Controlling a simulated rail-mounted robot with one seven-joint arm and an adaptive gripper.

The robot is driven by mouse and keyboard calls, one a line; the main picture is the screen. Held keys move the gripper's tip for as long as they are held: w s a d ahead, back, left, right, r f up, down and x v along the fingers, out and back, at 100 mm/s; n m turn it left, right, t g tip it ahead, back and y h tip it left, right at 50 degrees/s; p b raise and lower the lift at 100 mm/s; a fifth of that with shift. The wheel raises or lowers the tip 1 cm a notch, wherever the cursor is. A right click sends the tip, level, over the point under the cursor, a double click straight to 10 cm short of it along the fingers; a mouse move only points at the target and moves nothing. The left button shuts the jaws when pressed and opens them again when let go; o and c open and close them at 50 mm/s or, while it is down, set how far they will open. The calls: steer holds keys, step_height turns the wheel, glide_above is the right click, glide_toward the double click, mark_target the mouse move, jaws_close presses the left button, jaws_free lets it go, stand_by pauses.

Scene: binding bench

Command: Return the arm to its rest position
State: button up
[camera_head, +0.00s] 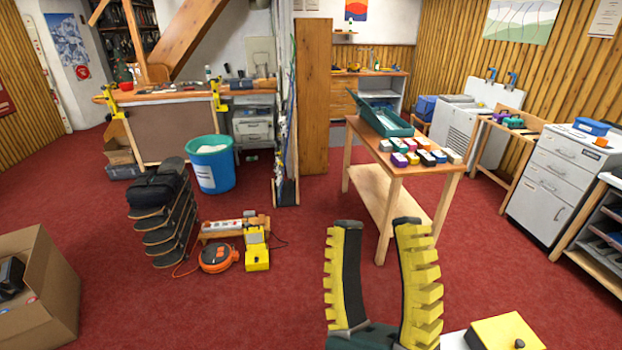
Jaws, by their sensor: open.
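My gripper (376,232) shows in the head view at the lower middle, with two yellow ribbed fingers pointing up. The fingers stand apart and nothing is between them; red carpet shows through the gap.
Small coloured boxes (408,153) and a green case (385,118) lie on the wooden table. A stack of skateboards (172,238), a blue bin (211,166), an orange cable reel (216,258) and a cardboard box (52,300) stand left. Carpet (270,310) is clear left of my gripper.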

step_height(320, 180, up, 18)
steer(key=d+m+g+p, duration=0.1)
steer(key=m+g+p, duration=0.4)
steer(key=p, duration=1.6)
steer(key=m, duration=0.4)
steer(key=shift+s, duration=0.4)
steer(key=shift+r, duration=0.1)
steer(key=shift+h, duration=0.4)
